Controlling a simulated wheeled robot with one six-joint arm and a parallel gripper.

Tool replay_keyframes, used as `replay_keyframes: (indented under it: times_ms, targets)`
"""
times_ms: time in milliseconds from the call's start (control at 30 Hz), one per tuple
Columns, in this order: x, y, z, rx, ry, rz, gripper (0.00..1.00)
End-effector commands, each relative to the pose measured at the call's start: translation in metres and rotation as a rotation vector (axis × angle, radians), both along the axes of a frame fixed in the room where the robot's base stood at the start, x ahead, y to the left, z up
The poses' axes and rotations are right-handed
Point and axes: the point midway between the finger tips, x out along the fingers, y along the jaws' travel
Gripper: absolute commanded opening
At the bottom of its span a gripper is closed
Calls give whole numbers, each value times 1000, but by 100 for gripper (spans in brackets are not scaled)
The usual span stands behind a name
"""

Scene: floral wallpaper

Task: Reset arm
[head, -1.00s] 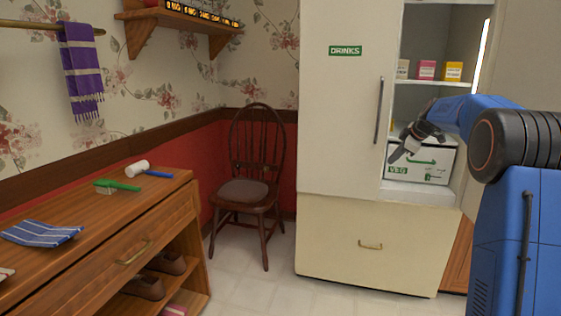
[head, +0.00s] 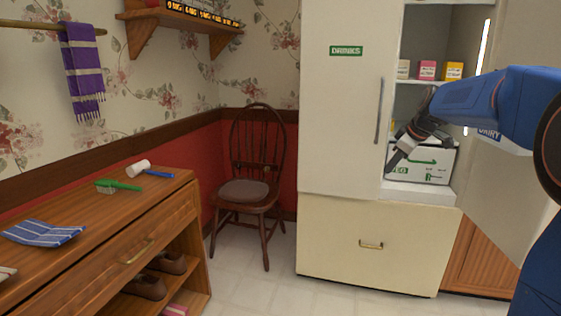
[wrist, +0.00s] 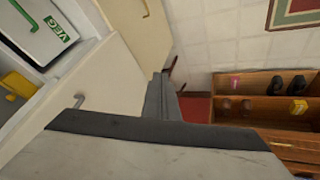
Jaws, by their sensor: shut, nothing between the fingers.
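My gripper (head: 392,163) is at the open right side of the fridge (head: 341,120), in front of the white VEG box (head: 428,168) on the lower shelf. Its dark fingers point down and to the left and are shut with nothing between them. My blue arm reaches in from the right. In the wrist view the closed fingers (wrist: 160,85) show in the middle. The VEG box (wrist: 45,30) shows there at the upper left, apart from the fingers.
The right fridge door (head: 510,170) stands open beside my arm. Small boxes (head: 427,70) stand on the upper shelf. A wooden chair (head: 255,180) is left of the fridge. A wooden dresser (head: 130,225) holds a brush, a mallet and a striped cloth. The floor between is clear.

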Motion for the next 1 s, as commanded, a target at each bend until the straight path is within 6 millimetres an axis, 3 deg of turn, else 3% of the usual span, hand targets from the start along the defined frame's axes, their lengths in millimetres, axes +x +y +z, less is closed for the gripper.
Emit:
replay_keyframes:
  times_ms: [100, 467, 767, 1000]
  targets:
    - [-46, 17, 2, 20, 25, -64, 0]
    - [-180, 54, -17, 79, 97, -277, 0]
    - [-289, 71, -54, 124, 139, -460, 0]
    - [-370, 76, -97, 157, 159, -608, 0]
